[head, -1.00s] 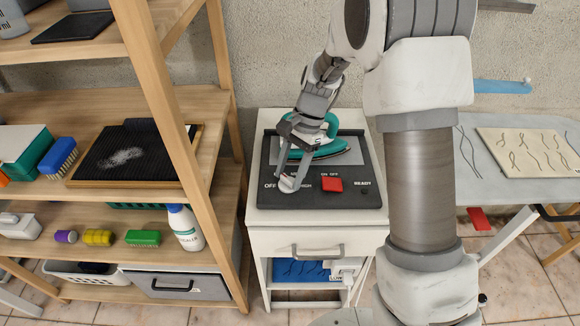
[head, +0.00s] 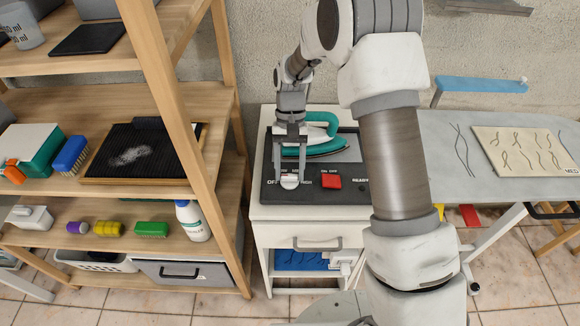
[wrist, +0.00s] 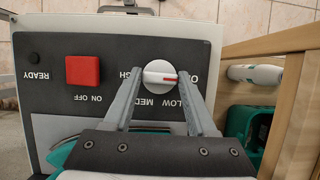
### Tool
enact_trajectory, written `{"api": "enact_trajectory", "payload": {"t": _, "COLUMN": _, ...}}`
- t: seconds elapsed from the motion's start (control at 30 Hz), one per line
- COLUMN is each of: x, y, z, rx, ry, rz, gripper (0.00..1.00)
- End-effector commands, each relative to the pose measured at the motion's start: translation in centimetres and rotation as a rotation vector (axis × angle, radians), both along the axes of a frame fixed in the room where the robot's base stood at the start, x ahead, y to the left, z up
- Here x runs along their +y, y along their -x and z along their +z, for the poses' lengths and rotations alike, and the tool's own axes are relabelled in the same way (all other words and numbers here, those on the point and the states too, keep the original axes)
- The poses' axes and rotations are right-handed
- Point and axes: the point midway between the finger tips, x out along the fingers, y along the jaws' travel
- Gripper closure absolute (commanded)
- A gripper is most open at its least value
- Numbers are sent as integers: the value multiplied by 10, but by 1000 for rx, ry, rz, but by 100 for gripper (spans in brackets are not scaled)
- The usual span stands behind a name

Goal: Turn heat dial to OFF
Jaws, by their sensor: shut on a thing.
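The white round heat dial (head: 289,182) sits at the front left of the dark control panel (head: 342,193), between the OFF and HIGH labels. My gripper (head: 288,175) reaches down onto it. In the wrist view, the fingers (wrist: 160,72) stand on both sides of the dial (wrist: 158,74) and are shut on it. The dial's red line (wrist: 169,79) lies right of its centre and points toward the OFF label, which a finger partly hides. LOW and MED show below the dial in that view, and HIGH is partly covered at its left.
A red ON/OFF button (head: 331,181) is close to the dial's right. A teal iron (head: 322,140) rests behind on the panel. A wooden shelf (head: 236,190) stands close at left, with a white bottle (head: 193,221). A grey table (head: 440,150) stands at right.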

Motion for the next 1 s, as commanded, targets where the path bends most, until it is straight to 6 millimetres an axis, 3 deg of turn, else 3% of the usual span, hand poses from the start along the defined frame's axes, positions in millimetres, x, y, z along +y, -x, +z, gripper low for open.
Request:
{"api": "enact_trajectory", "payload": {"t": 0.6, "x": 0, "y": -1, "z": 0, "rx": -4, "ry": 0, "rz": 43, "gripper": 98}}
{"api": "enact_trajectory", "payload": {"t": 0.63, "x": 0, "y": -1, "z": 0, "rx": -3, "ry": 0, "rz": 43, "gripper": 37}}
{"api": "enact_trajectory", "payload": {"t": 0.77, "x": 0, "y": -1, "z": 0, "rx": -3, "ry": 0, "rz": 42, "gripper": 14}}
{"api": "enact_trajectory", "payload": {"t": 1.0, "x": 0, "y": 0, "z": 0, "rx": -1, "ry": 0, "rz": 41, "gripper": 12}}
